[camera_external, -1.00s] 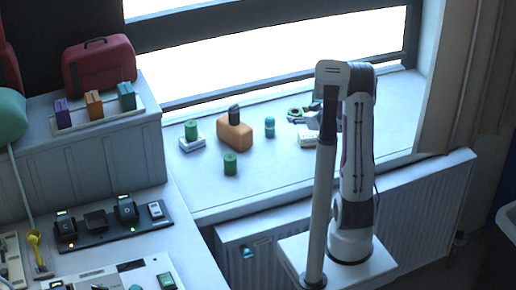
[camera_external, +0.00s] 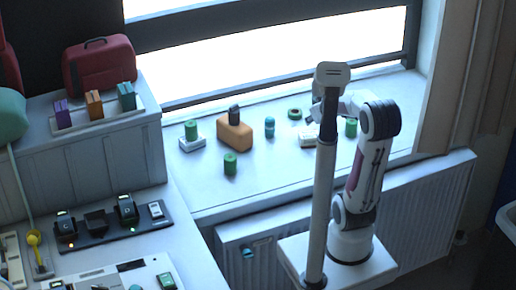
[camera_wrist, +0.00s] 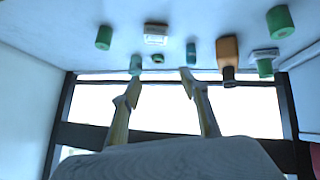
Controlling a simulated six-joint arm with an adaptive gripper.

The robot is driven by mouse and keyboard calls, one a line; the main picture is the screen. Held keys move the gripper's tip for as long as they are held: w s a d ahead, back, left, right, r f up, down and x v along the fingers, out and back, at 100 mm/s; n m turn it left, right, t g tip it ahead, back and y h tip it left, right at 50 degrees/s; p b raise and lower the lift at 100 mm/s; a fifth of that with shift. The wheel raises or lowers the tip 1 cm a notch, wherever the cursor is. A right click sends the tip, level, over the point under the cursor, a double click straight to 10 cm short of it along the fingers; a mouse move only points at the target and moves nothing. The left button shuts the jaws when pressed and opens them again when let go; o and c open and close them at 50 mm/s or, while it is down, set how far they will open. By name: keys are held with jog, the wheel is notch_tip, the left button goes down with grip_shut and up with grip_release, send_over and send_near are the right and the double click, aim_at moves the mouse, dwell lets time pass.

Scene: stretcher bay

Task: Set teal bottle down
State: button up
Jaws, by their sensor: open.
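A small blue-teal bottle (camera_external: 270,127) stands upright on the window sill, right of the orange bag. It also shows in the wrist view (camera_wrist: 191,54), a little beyond the right fingertip. My gripper (camera_wrist: 160,78) is open, its two fingers spread with nothing held between them. A pale teal-green cylinder (camera_wrist: 136,64) stands just beyond the left fingertip; I cannot tell whether it touches the finger or which kind of container it is. In the external view the post and my arm hide most of my gripper.
An orange bag (camera_external: 235,134), a green can (camera_external: 230,163), a green can on a white device (camera_external: 191,130), a white box (camera_external: 308,139), a green ring (camera_external: 295,113) and another green can (camera_external: 351,128) stand on the sill (camera_external: 265,185). Its front strip is mostly clear.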

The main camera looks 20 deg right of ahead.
jog(key=s+a+g+y, duration=0.1)
jog(key=s+a, duration=0.3)
jog(key=s, duration=0.5)
jog(key=s+a+g+y, duration=0.1)
jog(key=s+a, duration=0.3)
jog(key=s, duration=0.5)
jog(key=shift+s+r+m+g, duration=0.2)
jog(key=shift+r+m+g, duration=0.1)
jog(key=shift+g, duration=0.4)
